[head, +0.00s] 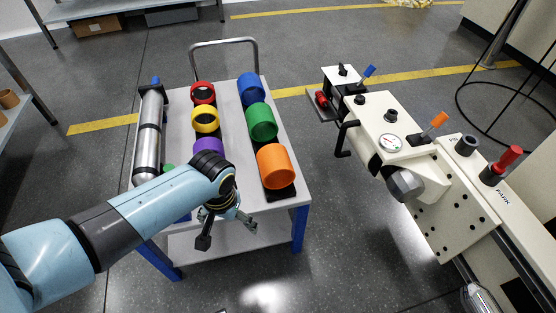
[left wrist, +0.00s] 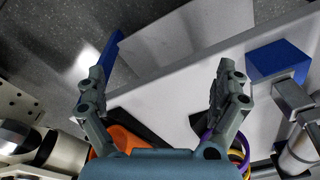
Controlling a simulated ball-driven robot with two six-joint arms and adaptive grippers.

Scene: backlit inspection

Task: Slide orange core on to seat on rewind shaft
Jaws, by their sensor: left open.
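The orange core (head: 276,165) is a short wide ring lying on a black cradle at the near right of the cart top. My left gripper (head: 228,232) is open and empty, just left of the orange core and near the cart's front edge. In the left wrist view the gripper's fingers (left wrist: 162,82) are spread wide with nothing between them, and part of the orange core (left wrist: 128,139) shows behind the gripper body. The rewind shaft (head: 406,185) appears to be the metallic stub on the cream machine, with no core on it. My right gripper is not in view.
The cart (head: 236,171) also holds red (head: 203,92), yellow (head: 205,119), purple (head: 210,147), blue (head: 251,87) and green (head: 262,121) cores, with a metal roller (head: 149,137) along its left side. Open floor separates the cart from the cream machine (head: 392,118).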

